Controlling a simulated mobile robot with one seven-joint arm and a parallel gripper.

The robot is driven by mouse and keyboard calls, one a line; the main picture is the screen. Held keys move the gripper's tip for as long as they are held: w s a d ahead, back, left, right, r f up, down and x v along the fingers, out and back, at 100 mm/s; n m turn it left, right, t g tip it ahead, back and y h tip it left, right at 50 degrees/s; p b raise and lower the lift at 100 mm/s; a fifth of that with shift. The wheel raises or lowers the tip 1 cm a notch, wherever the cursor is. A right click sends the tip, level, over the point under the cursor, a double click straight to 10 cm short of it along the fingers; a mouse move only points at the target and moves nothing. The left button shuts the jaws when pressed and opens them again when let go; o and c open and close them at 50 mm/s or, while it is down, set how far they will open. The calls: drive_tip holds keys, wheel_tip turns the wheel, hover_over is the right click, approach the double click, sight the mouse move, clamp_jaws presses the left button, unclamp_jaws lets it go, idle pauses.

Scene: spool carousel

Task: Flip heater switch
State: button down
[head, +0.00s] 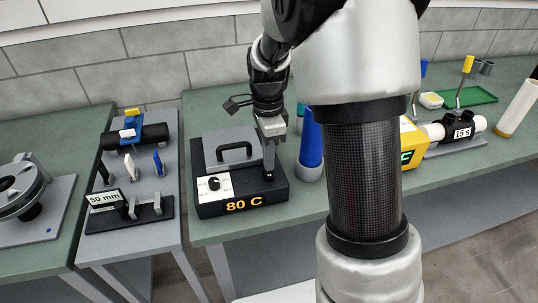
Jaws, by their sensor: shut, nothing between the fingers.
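The heater (212,150) is a dark box with a grey lid and a black handle, standing near the front of the green table. Its front shows "80 C" in orange. A white panel (224,188) on its top left carries a black knob (213,183). My gripper (268,174) is shut and empty, pointing down over the heater's right top side. Its tips are at or just above a small dark part there. I cannot tell whether they touch. The switch is not clearly visible; the gripper may hide it.
A blue cylinder (311,140) on a grey base stands close right of the heater. A yellow box (411,140) is partly behind my arm. A "50 mm" stand (150,212) sits on the lower bench at left, across a gap.

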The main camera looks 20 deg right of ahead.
drive_tip(key=shift+w+f+b, duration=0.1)
drive_tip(key=shift+b, duration=0.35)
drive_tip(key=shift+s, duration=0.2)
drive_tip(key=shift+s+r, duration=0.4)
drive_tip(key=shift+s, duration=0.25)
drive_tip(key=shift+p, duration=0.3)
